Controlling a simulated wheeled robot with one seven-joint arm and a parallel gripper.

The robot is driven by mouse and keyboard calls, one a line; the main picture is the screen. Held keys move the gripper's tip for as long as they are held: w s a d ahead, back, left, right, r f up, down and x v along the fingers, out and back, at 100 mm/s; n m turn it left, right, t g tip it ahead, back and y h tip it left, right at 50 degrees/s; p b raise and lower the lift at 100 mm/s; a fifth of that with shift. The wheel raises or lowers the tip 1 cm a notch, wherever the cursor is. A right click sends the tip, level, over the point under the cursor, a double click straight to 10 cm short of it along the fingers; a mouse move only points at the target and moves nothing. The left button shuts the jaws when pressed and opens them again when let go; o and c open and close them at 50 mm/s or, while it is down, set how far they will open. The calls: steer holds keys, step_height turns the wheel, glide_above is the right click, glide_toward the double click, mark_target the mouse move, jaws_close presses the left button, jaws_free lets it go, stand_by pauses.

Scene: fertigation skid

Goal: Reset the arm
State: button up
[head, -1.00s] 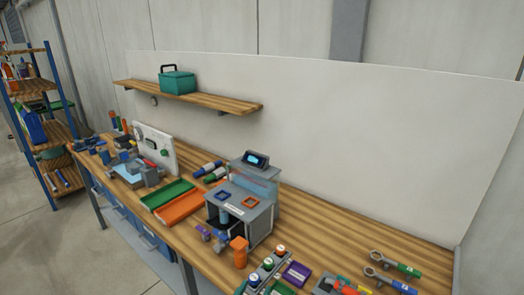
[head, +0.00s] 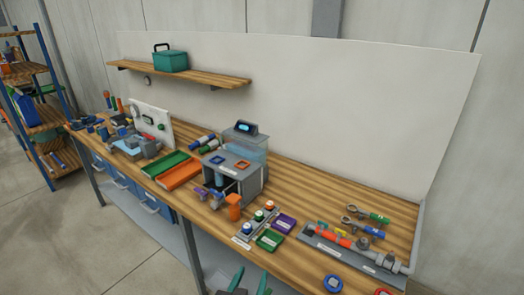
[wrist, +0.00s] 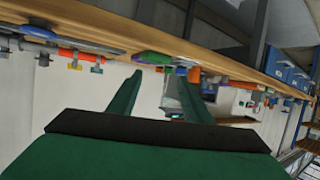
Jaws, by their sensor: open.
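My gripper (head: 243,284) shows at the bottom edge of the head view, with two green fingertips spread apart. In the wrist view my gripper (wrist: 165,90) has its two green fingers apart with nothing between them that I can see held. It is in front of the workbench (head: 300,184), near its front edge, and touches nothing visible. The rest of my arm is out of the head view. The wrist view is tilted, with the bench edge (wrist: 120,25) running across the top.
On the bench stand a grey dosing unit (head: 236,170), green (head: 166,164) and orange (head: 181,174) trays, a bottle rack (head: 258,222), and a pipe assembly (head: 350,245). A shelf (head: 205,77) holds a teal box (head: 170,61). The bench's back right is clear.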

steer(key=s+d+f+n+y, duration=0.1)
steer(key=s+d+f+n, duration=0.1)
steer(key=s+f, duration=0.45)
steer(key=s+d+f+n+y, duration=0.15)
steer(key=s+f, duration=0.25)
steer(key=s, duration=0.5)
steer(key=s+r+t, duration=0.1)
steer(key=s, duration=0.9)
steer(key=s+r+m+t, duration=0.1)
steer(key=s+r, duration=0.1)
steer(key=s, duration=0.8)
steer(key=shift+a+r, duration=0.25)
steer(key=shift+a, duration=0.15)
